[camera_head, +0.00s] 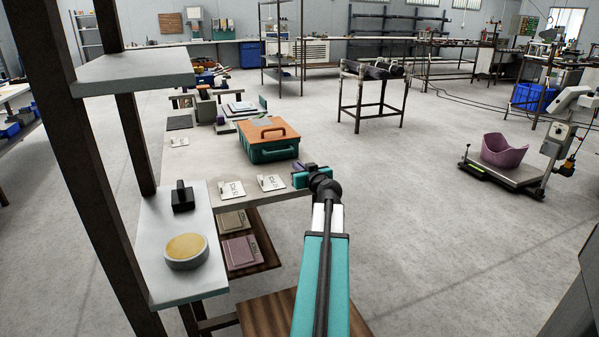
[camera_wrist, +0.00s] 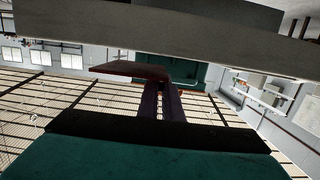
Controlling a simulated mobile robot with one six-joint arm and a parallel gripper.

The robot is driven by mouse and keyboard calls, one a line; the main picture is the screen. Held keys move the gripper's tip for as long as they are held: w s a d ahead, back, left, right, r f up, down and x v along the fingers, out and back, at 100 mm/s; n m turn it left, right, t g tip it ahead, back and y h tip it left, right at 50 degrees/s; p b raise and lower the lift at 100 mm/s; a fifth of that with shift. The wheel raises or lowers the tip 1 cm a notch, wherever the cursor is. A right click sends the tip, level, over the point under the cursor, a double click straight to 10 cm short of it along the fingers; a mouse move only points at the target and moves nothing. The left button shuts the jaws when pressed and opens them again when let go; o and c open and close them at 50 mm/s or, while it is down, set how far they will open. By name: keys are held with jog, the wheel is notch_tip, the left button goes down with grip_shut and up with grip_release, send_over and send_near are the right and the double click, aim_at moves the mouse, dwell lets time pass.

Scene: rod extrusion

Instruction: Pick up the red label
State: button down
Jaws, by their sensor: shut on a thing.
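In the wrist view, a thin dark red flat piece (camera_wrist: 130,71), which I take as the red label, sits at the tips of my purple gripper fingers (camera_wrist: 162,88). My gripper (camera_wrist: 162,84) is shut on it. The picture there is dark, so its face and any print cannot be read. In the head view, my gripper (camera_head: 300,172) is at the right edge of the grey table (camera_head: 205,165), just right of two pale labels. The red label cannot be made out in the head view.
Pale labels (camera_head: 231,189) (camera_head: 271,183) lie on the table near my gripper. An orange-and-green toolbox (camera_head: 268,139) stands behind them. A shelf (camera_head: 160,250) with a round tin (camera_head: 185,251) and a dark block (camera_head: 182,196) is at the left.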

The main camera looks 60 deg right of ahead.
jog(key=shift+r, duration=0.6)
jog(key=v, duration=0.5)
jog(key=a+v, duration=0.1)
jog(key=v, duration=0.1)
jog(key=shift+a+f, duration=0.15)
jog(key=b+v, duration=0.1)
jog(key=b, duration=0.1)
jog(key=b+v, duration=0.2)
jog(key=b, duration=0.1)
jog(key=shift+a+f, duration=0.15)
jog(key=shift+f, duration=0.1)
jog(key=b, duration=0.4)
jog(key=shift+s+a+r+b, duration=0.1)
jog(key=shift+s+a+b, duration=0.15)
jog(key=shift+b, duration=0.05)
jog(key=b, duration=0.2)
jog(key=shift+s+a+b, duration=0.2)
jog(key=shift+b, duration=0.1)
jog(key=b+v, duration=0.3)
jog(key=b, duration=0.2)
jog(key=shift+s+a+r, duration=0.15)
jog(key=shift+s+a, duration=0.05)
jog(key=shift+a, duration=0.2)
